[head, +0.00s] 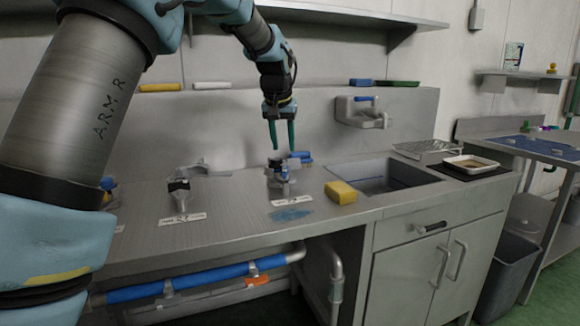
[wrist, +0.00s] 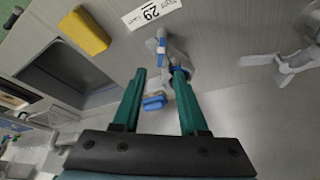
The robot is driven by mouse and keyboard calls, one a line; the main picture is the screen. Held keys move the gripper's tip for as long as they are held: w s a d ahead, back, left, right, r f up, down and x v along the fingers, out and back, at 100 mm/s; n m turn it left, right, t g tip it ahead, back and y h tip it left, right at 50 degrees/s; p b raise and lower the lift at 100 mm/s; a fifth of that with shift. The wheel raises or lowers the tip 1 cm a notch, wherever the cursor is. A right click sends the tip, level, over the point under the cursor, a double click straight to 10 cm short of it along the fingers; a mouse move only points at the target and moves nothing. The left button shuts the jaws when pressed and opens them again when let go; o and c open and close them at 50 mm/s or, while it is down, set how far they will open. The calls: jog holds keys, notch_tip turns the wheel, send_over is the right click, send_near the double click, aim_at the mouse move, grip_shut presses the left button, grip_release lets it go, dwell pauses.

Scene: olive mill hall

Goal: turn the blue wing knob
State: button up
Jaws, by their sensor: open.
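The blue wing knob (head: 285,171) sits on a small metal valve (head: 274,180) on the steel counter, behind a white label. In the wrist view the blue wing knob (wrist: 161,44) shows just beyond the fingertips, with its valve (wrist: 178,57) partly hidden by the right finger. My gripper (head: 282,149) points down above the valve, with its two green fingers apart and nothing between them. In the wrist view my gripper (wrist: 160,72) is open, and its fingertips appear close to the valve; I cannot tell whether they touch it.
A blue-topped block (wrist: 153,103) lies behind the valve. A yellow sponge (head: 341,192) lies to the right, before the sink (head: 385,178). Another metal fitting (head: 181,184) stands to the left. A blue patch (head: 291,215) marks the counter's front.

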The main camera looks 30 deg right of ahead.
aim_at(286, 169)
jog(key=p+x, duration=0.1)
jog(key=x, duration=0.8)
jog(key=shift+s, duration=0.1)
jog(key=shift+c, duration=0.3)
grip_shut()
